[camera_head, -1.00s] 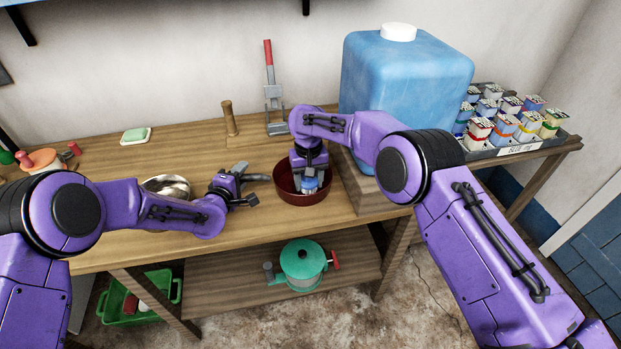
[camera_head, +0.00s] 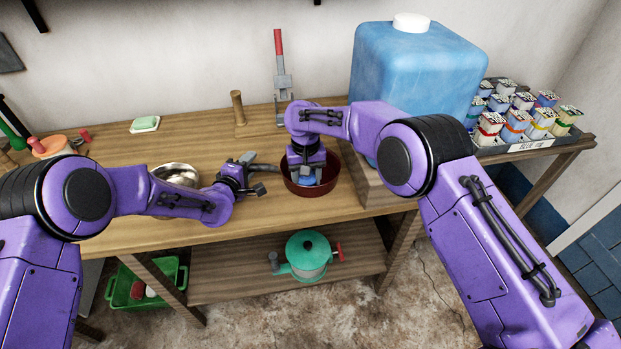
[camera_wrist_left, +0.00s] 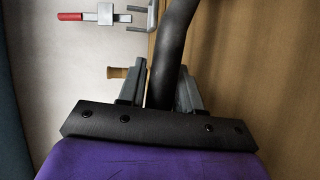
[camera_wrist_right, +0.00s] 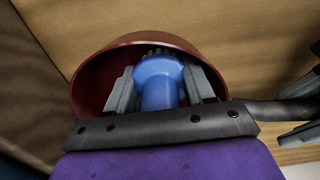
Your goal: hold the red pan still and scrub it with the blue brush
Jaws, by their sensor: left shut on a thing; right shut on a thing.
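The red pan (camera_head: 331,184) sits on the wooden table, left of the blue water container. Its dark handle (camera_head: 266,167) points left. My left gripper (camera_head: 248,172) is shut on that handle; the left wrist view shows the dark handle (camera_wrist_left: 170,55) between its fingers (camera_wrist_left: 160,88). My right gripper (camera_head: 310,174) points down into the pan. It is shut on the blue brush (camera_wrist_right: 158,80), whose bristles are inside the pan (camera_wrist_right: 100,75) in the right wrist view. The brush (camera_head: 307,181) is partly hidden by the gripper in the head view, and bristle contact cannot be told.
A blue container (camera_head: 415,85) on a wooden block stands close right of the pan. A metal bowl (camera_head: 176,174) is behind my left arm. A wooden peg (camera_head: 238,108), a red-handled tool (camera_head: 281,70) and a soap dish (camera_head: 145,124) stand at the back. A tray of cartons (camera_head: 525,148) is far right.

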